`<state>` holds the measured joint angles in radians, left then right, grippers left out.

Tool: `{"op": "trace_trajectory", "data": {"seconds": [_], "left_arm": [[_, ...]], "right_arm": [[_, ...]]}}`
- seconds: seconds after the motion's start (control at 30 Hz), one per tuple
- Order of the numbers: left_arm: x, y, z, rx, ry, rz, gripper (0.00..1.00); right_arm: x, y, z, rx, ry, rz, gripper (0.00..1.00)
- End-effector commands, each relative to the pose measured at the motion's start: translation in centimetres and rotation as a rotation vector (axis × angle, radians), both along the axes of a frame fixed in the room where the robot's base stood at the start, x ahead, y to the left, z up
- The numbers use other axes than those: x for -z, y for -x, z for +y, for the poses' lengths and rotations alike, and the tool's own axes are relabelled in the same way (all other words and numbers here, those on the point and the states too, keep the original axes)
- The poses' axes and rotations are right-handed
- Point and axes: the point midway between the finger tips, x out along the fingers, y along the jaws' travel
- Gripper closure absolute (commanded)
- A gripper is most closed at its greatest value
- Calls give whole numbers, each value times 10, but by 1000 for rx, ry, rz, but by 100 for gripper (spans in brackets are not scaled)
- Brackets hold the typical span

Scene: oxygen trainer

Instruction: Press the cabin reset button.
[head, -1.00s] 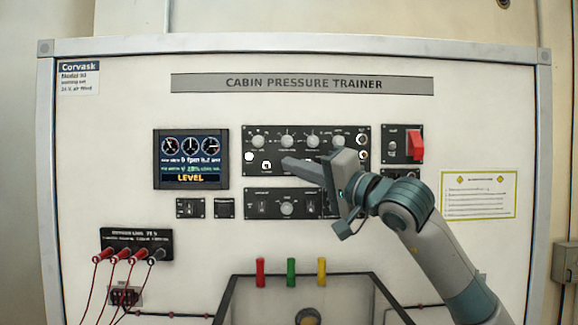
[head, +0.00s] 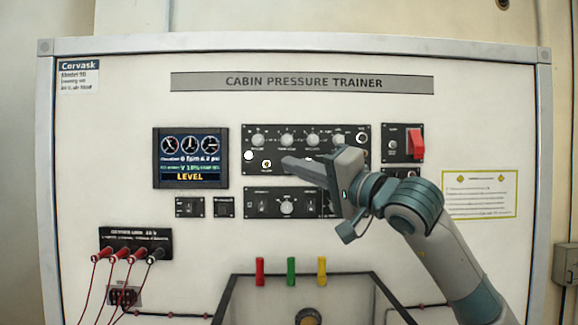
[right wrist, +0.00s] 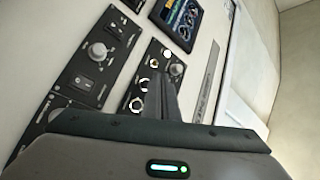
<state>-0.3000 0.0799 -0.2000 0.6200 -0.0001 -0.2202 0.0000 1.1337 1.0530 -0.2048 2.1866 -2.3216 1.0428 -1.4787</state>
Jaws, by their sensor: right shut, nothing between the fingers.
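The upper control panel (head: 306,132) carries a row of knobs, with a white round button or lamp (head: 248,155) and a ringed round control (head: 267,165) at its lower left. Labels are too small to read, so I cannot tell which control is the cabin reset button. My right gripper (head: 287,163) is shut and empty, its fingertips just right of the ringed control and pointing left. In the right wrist view its fingers (right wrist: 160,95) stand before the panel; contact cannot be told. The gripper and arm hide the panel's lower right. My left gripper is out of view.
A display (head: 190,158) reading LEVEL is at left. A lower panel (head: 270,203), small switch plates (head: 190,207) and a red guarded switch (head: 416,142) are nearby. Coloured handles (head: 291,272) stand below.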

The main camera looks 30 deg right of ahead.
Motion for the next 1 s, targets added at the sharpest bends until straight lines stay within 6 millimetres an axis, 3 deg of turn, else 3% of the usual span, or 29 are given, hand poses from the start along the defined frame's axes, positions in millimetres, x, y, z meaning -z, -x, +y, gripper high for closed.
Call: {"op": "trace_trajectory", "data": {"seconds": [0.43, 1.0], "left_arm": [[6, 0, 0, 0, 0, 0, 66], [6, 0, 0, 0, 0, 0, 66]], "right_arm": [[0, 30, 18, -1, 0, -1, 100], [1, 33, 20, 1, 0, 1, 100]]}}
